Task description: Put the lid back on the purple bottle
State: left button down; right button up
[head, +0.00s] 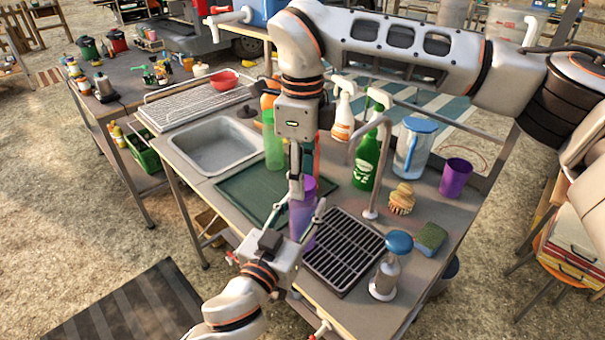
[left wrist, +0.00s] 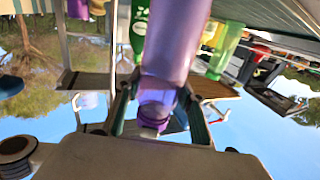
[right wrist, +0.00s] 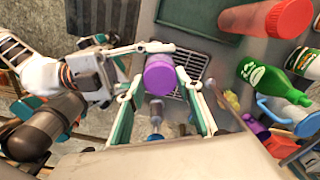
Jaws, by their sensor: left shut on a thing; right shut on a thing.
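The purple bottle (head: 301,222) stands upright above the front edge of the sink counter, beside the black grate. My left gripper (head: 299,208) comes from the lower left and is shut on it. The bottle (left wrist: 178,45) fills the middle of the left wrist view, which is upside down, between my left fingers. My right gripper (head: 297,193) points down from above at the bottle's top and is shut on the purple lid (right wrist: 158,78). The lid lies between its fingers in the right wrist view. The contact between lid and bottle is hidden, so I cannot tell whether the lid is seated.
Behind are a dark green tray (head: 245,190), a sink (head: 215,145) and a tap (head: 370,195). To the right stand a green bottle (head: 366,160), a blue-lidded jug (head: 413,150), a purple cup (head: 455,178), a sponge (head: 430,238) and a blue-topped dispenser (head: 385,275). The black grate (head: 342,250) is bare.

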jog(key=m, duration=1)
jog(key=shift+m, duration=0.3)
jog(key=m, duration=1.5)
jog(key=shift+m, duration=0.4)
jog(key=m, duration=1)
jog(key=shift+m, duration=0.4)
jog(key=m, duration=0.4)
jog(key=shift+f+m, duration=0.1)
jog(key=shift+m, duration=0.2)
jog(key=o, duration=0.8)
